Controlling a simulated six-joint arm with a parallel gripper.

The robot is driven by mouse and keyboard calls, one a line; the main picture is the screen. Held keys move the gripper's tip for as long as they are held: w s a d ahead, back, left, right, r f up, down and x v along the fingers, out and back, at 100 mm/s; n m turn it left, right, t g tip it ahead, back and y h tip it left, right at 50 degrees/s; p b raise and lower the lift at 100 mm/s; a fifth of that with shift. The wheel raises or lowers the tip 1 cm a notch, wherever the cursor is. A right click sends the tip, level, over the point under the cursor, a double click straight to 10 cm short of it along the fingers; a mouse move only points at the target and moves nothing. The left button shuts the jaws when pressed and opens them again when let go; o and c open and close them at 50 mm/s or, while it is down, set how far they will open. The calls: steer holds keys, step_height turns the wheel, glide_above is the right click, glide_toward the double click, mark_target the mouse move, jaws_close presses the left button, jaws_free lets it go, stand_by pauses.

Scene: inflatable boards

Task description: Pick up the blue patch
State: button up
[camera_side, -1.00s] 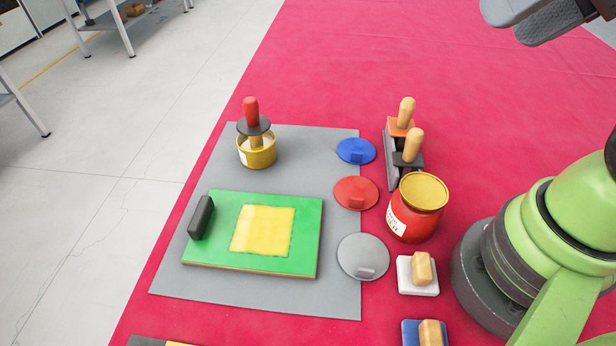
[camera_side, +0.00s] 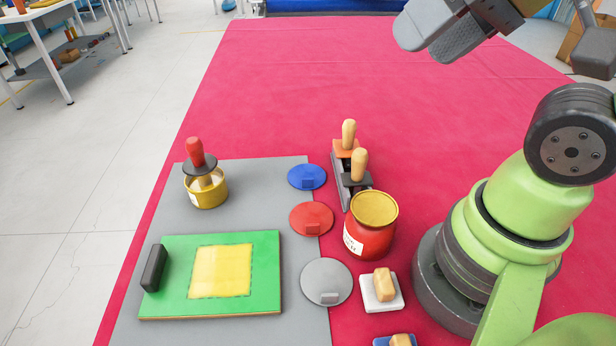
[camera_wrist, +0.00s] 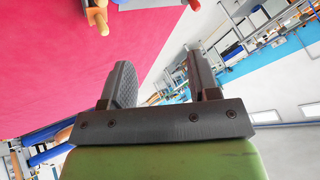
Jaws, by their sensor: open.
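The blue patch (camera_side: 307,177) is a round flat disc with a small raised tab. It lies at the right edge of the grey mat (camera_side: 255,180), above the red patch (camera_side: 311,218) and the grey patch (camera_side: 326,283). My gripper (camera_side: 442,35) is high up at the top right of the side view, well apart from the blue patch. In the wrist view my gripper (camera_wrist: 158,66) is open, with nothing between its fingers. The blue patch cannot be made out in the wrist view.
A rack with two wooden-handled tools (camera_side: 349,170) and a red jar (camera_side: 371,228) stand right of the patches. A yellow pot (camera_side: 206,190) with a red-handled brush and a green board (camera_side: 262,270) are on the mat's left. The red cloth (camera_side: 290,80) behind is clear.

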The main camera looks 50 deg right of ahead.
steer(key=c, duration=0.4)
steer(key=shift+o, duration=0.2)
steer(key=shift+w, duration=0.1)
steer(key=n+g+h, duration=0.3)
steer(key=n+g, duration=0.6)
steer(key=n, duration=0.4)
glide_above(308, 179)
steer(key=a, duration=0.1)
steer(key=f, duration=1.6)
steer(key=w+f, duration=0.1)
steer(key=f, duration=0.7)
steer(key=shift+a+f, duration=0.1)
steer(key=shift+f, duration=0.2)
steer(key=shift+s+d+f, duration=0.15)
steer(key=shift+d+f, duration=0.05)
steer(key=shift+f, duration=0.75)
steer(key=shift+s+d+f, duration=0.1)
steer(key=shift+d+f, duration=0.05)
steer(key=shift+f, duration=0.8)
steer(key=shift+s+d+f, duration=0.15)
steer(key=shift+d+f, duration=0.05)
steer(key=shift+f, duration=0.75)
